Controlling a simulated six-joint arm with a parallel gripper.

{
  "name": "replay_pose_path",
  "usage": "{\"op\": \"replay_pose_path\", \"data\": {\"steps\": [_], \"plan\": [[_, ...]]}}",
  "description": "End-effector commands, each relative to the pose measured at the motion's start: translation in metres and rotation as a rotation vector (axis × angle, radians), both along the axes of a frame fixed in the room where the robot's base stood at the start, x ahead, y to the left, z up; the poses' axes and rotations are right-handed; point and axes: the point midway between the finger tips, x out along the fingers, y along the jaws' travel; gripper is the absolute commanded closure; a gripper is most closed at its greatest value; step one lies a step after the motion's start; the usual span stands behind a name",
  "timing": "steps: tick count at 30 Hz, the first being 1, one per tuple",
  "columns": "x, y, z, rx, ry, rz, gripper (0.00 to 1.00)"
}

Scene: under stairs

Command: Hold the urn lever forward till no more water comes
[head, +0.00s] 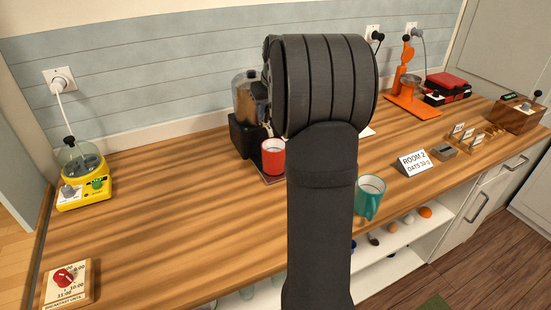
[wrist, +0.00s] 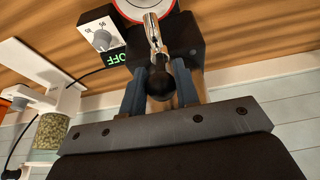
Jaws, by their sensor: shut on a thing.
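In the wrist view my gripper (wrist: 161,85) has its two blue-grey fingers closed on the urn lever, a metal stem with a black ball knob (wrist: 159,79). Beside it is a black housing with a white dial (wrist: 102,39) and a green OFF display (wrist: 115,60). The red rim of a mug (wrist: 171,7) shows at the top edge. In the head view my arm covers the gripper, the lever and much of the urn (head: 241,138). The red mug (head: 273,158) stands in front of the urn. I cannot tell whether water runs.
A teal mug (head: 368,198) and a ROOM 2 card (head: 413,163) stand to the right. A yellow appliance (head: 84,188) and a red-knob dial board (head: 68,284) are at the left. An orange stand (head: 412,104) is at the back right. The left-middle counter (head: 180,215) is clear.

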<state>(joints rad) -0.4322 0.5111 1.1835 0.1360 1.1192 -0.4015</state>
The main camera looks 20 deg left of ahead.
Motion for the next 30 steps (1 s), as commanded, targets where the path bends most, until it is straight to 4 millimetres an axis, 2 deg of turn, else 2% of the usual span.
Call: {"op": "replay_pose_path", "data": {"steps": [6,30], "plan": [[-0.010,-0.010,-0.007,-0.005,0.006,0.000,0.94],[-0.017,-0.018,-0.015,-0.005,0.008,0.000,0.94]]}}
